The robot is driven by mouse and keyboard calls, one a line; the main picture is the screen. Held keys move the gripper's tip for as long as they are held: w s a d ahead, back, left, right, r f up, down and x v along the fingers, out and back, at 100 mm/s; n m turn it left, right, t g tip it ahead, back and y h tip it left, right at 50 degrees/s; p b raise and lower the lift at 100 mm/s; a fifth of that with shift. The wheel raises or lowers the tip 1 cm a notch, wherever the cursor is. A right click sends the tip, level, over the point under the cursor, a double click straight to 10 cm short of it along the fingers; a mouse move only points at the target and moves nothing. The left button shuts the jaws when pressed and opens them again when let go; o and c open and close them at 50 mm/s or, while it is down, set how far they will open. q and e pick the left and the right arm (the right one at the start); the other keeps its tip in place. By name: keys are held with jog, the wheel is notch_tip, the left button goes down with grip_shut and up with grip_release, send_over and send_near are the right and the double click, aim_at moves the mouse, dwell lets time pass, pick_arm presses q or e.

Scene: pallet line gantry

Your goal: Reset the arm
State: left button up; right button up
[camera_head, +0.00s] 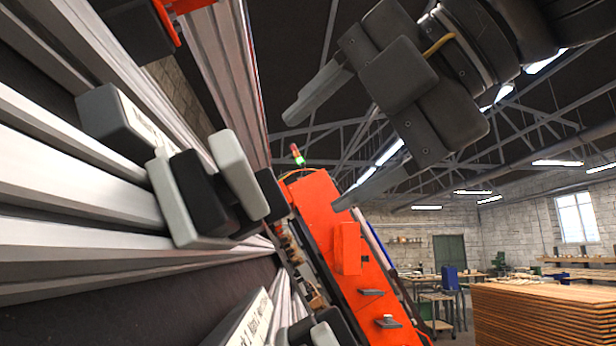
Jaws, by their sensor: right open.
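My right gripper (318,148) is high in the head view, its arm coming in from the top right. Its two grey fingers are spread apart, pointing down and to the left, with nothing between them. It is clear of the rails and the orange machine behind it. My left gripper does not show in this view.
Long aluminium rails (75,190) with grey and black blocks (205,190) fill the left side. An orange machine (335,235) with a signal light (297,154) stands in the middle. A stack of wooden boards (545,312) is at the lower right, with workbenches behind.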

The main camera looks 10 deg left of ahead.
aim_at(276, 188)
jog(key=shift+s+d+r, duration=0.1)
dwell(0.3)
jog(key=p+x, duration=0.4)
jog(key=x, duration=0.7)
jog(key=shift+p, duration=0.3)
jog(key=shift+w, duration=0.55)
jog(key=shift+r, duration=0.1)
